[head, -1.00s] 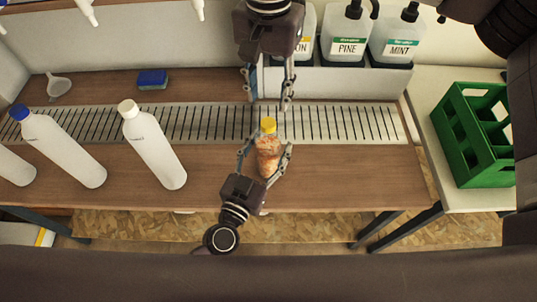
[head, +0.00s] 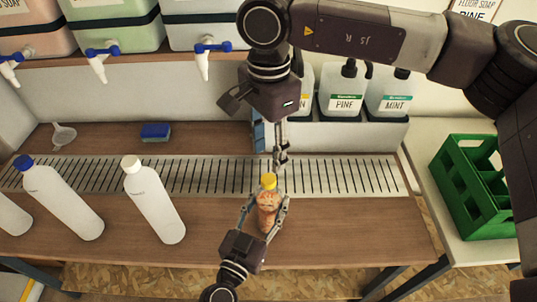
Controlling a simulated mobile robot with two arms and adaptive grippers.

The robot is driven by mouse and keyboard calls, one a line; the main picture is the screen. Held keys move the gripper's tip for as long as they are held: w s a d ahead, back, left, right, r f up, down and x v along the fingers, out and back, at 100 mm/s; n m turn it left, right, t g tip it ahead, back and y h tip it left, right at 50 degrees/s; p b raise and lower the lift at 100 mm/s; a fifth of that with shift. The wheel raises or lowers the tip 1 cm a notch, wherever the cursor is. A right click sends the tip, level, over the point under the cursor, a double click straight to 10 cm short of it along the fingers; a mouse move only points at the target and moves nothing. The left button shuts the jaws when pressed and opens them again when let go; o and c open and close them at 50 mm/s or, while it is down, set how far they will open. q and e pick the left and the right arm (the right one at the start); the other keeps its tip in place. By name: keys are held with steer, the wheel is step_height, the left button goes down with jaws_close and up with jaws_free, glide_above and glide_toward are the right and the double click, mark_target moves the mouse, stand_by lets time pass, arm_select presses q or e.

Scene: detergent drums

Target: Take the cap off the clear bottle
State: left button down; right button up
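The clear bottle (head: 266,208), with orange-brown contents or covering, stands upright at the front of the drain grating. Its yellow cap (head: 268,181) is on its top. My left gripper (head: 266,203) reaches in from below with one finger on each side of the bottle's body and looks shut on it; the contact is small in view. My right gripper (head: 279,166) points down just above and behind the cap. Its fingers are seen edge-on and overlap, so their opening is hidden.
White bottles, one blue-capped (head: 64,202) and one white-capped (head: 154,205), stand at left. A blue sponge (head: 155,131) and a funnel (head: 63,135) lie behind. Pump bottles (head: 344,92) stand at back right. A green crate (head: 478,200) is at far right. The counter right of the bottle is clear.

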mark_target(269, 178)
steer(key=m, duration=0.5)
steer(key=shift+m, duration=0.4)
steer(key=m, duration=0.3)
steer(key=shift+m, duration=0.3)
steer(key=m, duration=0.3)
steer(key=shift+m, duration=0.4)
steer(key=m, duration=0.5)
steer(key=shift+m, duration=0.3)
steer(key=m, duration=0.3)
steer(key=shift+m, duration=0.4)
steer(key=m, duration=0.5)
steer(key=shift+m, duration=0.3)
steer(key=m, duration=0.5)
steer(key=shift+m, duration=0.3)
steer(key=m, duration=0.4)
steer(key=shift+f+m, duration=0.35)
steer(key=shift+m, duration=0.15)
step_height(269, 178, down, 7)
steer(key=shift+f, duration=0.2)
steer(key=shift+c, duration=0.6)
